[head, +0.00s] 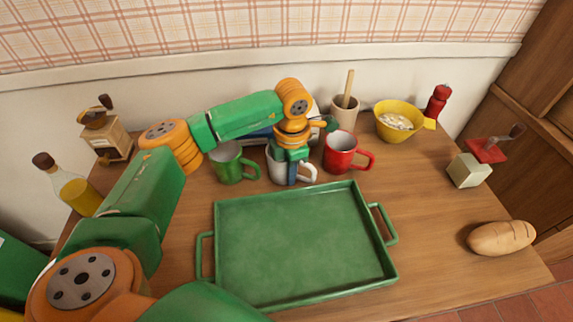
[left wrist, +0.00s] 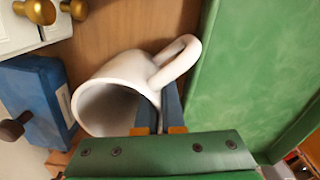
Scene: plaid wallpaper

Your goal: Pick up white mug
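The white mug (head: 276,169) stands on the table behind the green tray, between a green mug (head: 231,163) and a red mug (head: 340,150). My left gripper (head: 292,170) is at it from above and partly hides it. In the left wrist view the white mug (left wrist: 117,80) shows its open mouth, with its handle to the upper right. The blue fingers of my left gripper (left wrist: 159,112) are close together, with the mug's wall near the handle between them. My right gripper is not in view.
The green tray (head: 305,245) lies empty in front of the mugs. Behind are a utensil pot (head: 343,112) and yellow bowl (head: 392,128). A bottle (head: 75,190) and wooden grinder (head: 108,138) stand left; bread (head: 501,238) lies right. A blue object (left wrist: 38,95) is near the mug.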

